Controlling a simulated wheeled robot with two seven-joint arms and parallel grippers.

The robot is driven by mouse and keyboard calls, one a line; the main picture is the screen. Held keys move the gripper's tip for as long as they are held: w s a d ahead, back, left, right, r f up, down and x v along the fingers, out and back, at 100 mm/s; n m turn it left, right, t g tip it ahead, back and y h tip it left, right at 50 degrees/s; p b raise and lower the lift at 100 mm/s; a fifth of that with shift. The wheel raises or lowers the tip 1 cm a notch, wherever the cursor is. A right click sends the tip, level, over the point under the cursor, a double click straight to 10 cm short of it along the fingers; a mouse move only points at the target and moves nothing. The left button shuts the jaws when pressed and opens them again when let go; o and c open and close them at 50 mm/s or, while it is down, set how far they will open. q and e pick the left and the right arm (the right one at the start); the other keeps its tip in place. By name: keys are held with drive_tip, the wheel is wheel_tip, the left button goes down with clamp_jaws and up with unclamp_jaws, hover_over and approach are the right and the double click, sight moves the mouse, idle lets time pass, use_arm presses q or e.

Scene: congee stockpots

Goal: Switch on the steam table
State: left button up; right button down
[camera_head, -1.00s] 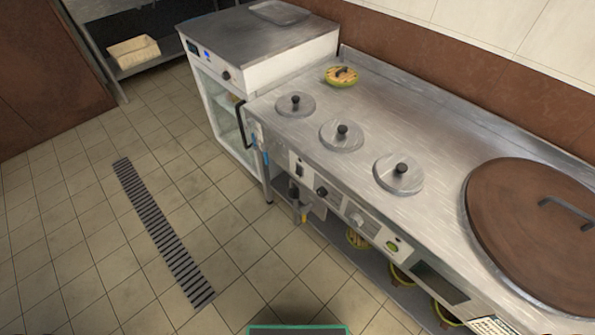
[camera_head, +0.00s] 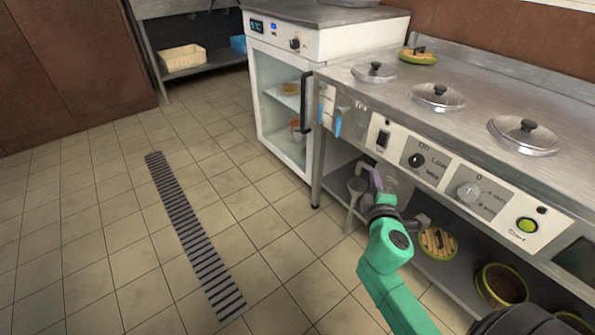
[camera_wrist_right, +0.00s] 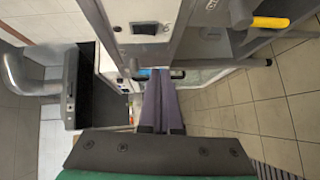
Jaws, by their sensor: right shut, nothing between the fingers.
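The steam table (camera_head: 455,75) is a long steel counter with round lidded wells, at the right of the head view. Its front panel has a black rocker switch (camera_head: 383,138), a first knob (camera_head: 417,160), a second knob (camera_head: 468,192) and a green start button (camera_head: 527,225). My right gripper (camera_head: 370,172), on a green arm, is below the panel, under the rocker switch and apart from it. Its purple fingers are shut and empty in the right wrist view (camera_wrist_right: 163,74). A dark rocker on a pale panel (camera_wrist_right: 145,28) shows above and left of them. My left gripper is out of view.
A glass-door cabinet (camera_head: 280,100) with a dark handle stands left of the table. Pots (camera_head: 502,285) sit on the lower shelf. A utensil with a yellow handle (camera_wrist_right: 271,22) shows in the wrist view. The tiled floor (camera_head: 110,230) at left is clear.

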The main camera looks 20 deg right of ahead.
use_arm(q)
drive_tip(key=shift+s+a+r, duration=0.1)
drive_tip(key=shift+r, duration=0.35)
use_arm(e)
drive_tip(key=shift+a+r, duration=0.2)
drive_tip(key=shift+r, duration=0.5)
drive_tip(key=shift+w, duration=0.1)
drive_tip(key=b, duration=0.1)
approach(376, 142)
drive_tip(key=w+a, duration=0.1)
drive_tip(key=w, duration=0.2)
drive_tip(key=shift+t, duration=0.3)
drive_tip(key=d, duration=0.1)
drive_tip(key=w+d, duration=0.1)
drive_tip(key=d+f, duration=0.1)
drive_tip(key=shift+w+d+b, duration=0.4)
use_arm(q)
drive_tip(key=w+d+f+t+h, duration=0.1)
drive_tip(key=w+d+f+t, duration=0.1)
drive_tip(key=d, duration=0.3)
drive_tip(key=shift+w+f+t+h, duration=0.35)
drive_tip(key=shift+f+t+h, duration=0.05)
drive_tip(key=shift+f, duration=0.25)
